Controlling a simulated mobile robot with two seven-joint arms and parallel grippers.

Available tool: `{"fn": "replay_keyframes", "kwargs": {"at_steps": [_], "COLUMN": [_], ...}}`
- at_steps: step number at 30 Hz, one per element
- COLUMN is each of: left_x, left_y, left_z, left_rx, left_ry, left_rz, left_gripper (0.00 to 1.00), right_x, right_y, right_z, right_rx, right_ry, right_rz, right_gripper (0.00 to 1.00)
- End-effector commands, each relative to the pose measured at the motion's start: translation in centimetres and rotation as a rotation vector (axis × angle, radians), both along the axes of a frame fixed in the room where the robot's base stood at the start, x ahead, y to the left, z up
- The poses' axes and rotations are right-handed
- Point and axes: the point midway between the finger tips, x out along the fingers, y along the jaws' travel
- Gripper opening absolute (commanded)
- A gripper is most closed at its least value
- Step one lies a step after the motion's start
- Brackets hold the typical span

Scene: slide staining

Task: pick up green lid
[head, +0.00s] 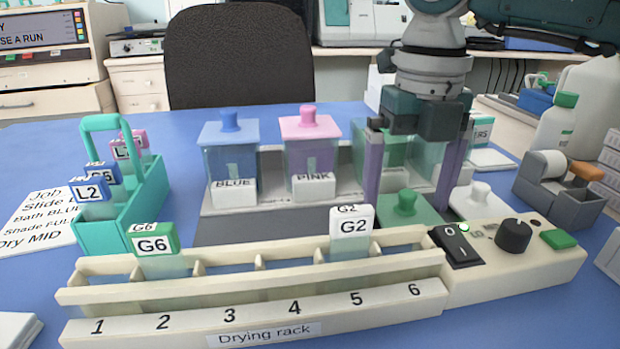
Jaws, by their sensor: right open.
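The green lid (405,218), a flat square with a round knob on top, lies low in front of the green-tinted glass jar (371,158), behind the right end of the drying rack. My right gripper (408,190) points down over it, open, with one purple finger on each side of the knob as seen here. I cannot tell how far the fingertips are from the lid. The gripper hides part of the jar. My left gripper is not in view.
The drying rack (222,317) holds slides G6 and G2 in front. Blue (230,155) and pink (311,153) lidded jars stand left of the gripper. A white lid (478,203) lies close on the right. A teal slide carrier (146,205) stands far left.

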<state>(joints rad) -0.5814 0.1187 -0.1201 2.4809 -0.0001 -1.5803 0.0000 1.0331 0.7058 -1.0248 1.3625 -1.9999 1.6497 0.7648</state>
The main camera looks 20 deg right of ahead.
Motion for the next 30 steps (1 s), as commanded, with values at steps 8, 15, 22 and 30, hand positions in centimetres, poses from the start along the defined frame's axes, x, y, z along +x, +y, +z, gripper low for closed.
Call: {"fn": "replay_keyframes", "kwargs": {"at_steps": [8,15,22,30], "left_x": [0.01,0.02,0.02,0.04], "left_y": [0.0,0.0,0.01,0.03], "left_z": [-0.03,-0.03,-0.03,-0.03], "left_rx": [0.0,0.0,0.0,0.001], "left_ry": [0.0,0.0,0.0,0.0], "left_rz": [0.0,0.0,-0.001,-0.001], "left_gripper": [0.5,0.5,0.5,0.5], "right_x": [-0.01,0.0,0.0,0.0], "right_y": [-0.01,0.0,0.0,0.0], "right_z": [-0.43,-0.39,-0.38,-0.36], "right_rx": [0.0,0.0,0.001,0.001], "right_ry": [-0.001,-0.001,-0.001,-0.001], "right_rz": [0.0,0.0,0.0,0.0], "right_gripper": [1.0,0.73,0.47,0.38]}}
